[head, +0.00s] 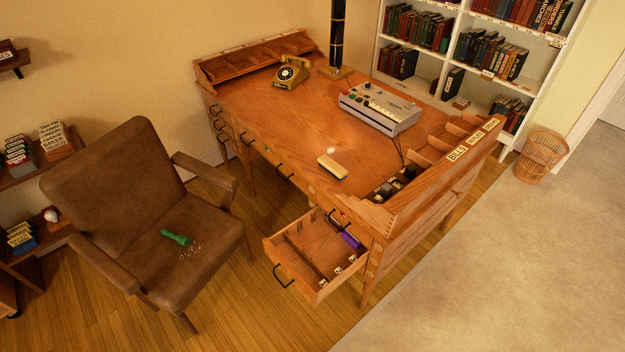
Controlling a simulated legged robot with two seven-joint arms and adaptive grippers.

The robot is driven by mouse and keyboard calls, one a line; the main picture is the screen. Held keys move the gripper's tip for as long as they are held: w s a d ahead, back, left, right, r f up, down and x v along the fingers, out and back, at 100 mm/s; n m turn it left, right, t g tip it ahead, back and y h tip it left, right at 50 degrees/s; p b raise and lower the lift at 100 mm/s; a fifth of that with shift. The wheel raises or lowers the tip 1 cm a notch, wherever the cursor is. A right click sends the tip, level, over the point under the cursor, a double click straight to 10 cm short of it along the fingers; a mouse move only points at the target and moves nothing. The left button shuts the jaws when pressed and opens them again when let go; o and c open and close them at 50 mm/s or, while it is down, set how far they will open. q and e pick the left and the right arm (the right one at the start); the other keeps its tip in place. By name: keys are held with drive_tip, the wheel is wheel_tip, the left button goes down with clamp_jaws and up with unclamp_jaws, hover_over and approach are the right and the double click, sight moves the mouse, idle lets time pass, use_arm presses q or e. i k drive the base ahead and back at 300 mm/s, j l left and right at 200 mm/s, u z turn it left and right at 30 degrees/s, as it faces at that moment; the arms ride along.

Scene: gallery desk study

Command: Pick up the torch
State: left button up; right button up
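A green torch-shaped object (177,238) lies on its side on the seat of the brown leather armchair (110,172), at the left of the head view. Neither of my grippers is in view, and nothing of mine touches the green object.
A wooden desk (290,115) has an open drawer (310,250) near the chair, holding a purple item (351,240). A telephone (291,73), a grey machine (380,107) and an eraser-like block (332,167) sit on it. Carpet (480,270) at lower right is clear.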

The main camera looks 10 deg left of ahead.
sight(182, 240)
drive_tip(key=u, duration=1.65)
drive_tip(key=i+j, duration=0.55)
drive_tip(key=i+j+z, duration=0.15)
drive_tip(key=z, duration=0.3)
drive_tip(key=i+j+z, duration=0.15)
drive_tip(key=z, duration=0.3)
drive_tip(key=i+j+z, duration=0.1)
drive_tip(key=j+z, duration=0.35)
drive_tip(key=l, duration=0.1)
